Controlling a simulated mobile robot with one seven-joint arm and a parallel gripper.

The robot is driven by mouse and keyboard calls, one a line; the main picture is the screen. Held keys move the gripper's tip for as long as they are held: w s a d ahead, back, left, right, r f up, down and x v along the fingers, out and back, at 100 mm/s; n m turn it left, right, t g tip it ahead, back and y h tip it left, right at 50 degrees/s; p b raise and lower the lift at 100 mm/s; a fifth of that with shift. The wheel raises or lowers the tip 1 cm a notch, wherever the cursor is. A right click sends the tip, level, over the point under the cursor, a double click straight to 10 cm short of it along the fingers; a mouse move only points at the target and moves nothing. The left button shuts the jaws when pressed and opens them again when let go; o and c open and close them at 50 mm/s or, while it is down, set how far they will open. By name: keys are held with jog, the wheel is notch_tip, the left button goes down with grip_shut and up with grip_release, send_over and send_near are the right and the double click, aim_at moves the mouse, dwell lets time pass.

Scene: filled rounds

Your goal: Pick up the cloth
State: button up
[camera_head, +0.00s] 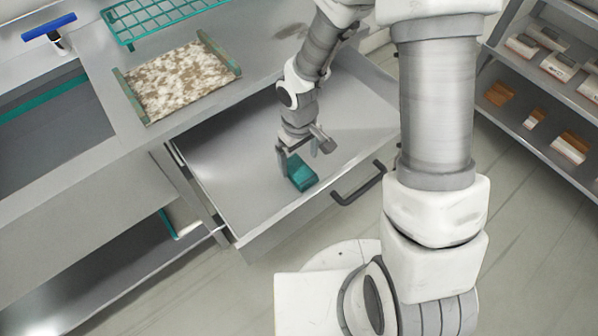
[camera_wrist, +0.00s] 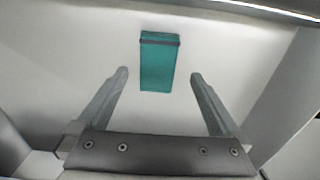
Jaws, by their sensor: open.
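The cloth appears as a small folded teal block (camera_head: 301,174) with a darker band near one end, lying on the floor of an open metal drawer (camera_head: 222,190). It also shows in the wrist view (camera_wrist: 158,65), just beyond my fingertips and between their lines. My gripper (camera_head: 302,160) is inside the drawer, close to the teal block, pointing down. In the wrist view my gripper (camera_wrist: 159,74) has its two fingers spread wide with nothing held between them. I cannot tell whether a finger touches the block.
The drawer handle (camera_head: 358,184) is at the drawer's front right. On the counter are a speckled board with green ends (camera_head: 178,80), a teal wire rack (camera_head: 160,18) and a blue-handled squeegee (camera_head: 50,30). A shelf with boxes (camera_head: 540,110) stands at right. The drawer floor is otherwise clear.

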aim_at(299, 170)
jog(key=f, duration=0.3)
jog(key=f+b, duration=0.1)
jog(key=f, duration=0.1)
jog(key=shift+w, duration=0.25)
jog(key=shift+c, duration=0.2)
jog(key=c, duration=1.3)
jog(key=shift+o, duration=0.2)
jog(key=shift+r, duration=0.1)
notch_tip(299, 170, up, 10)
jog(key=p, duration=0.2)
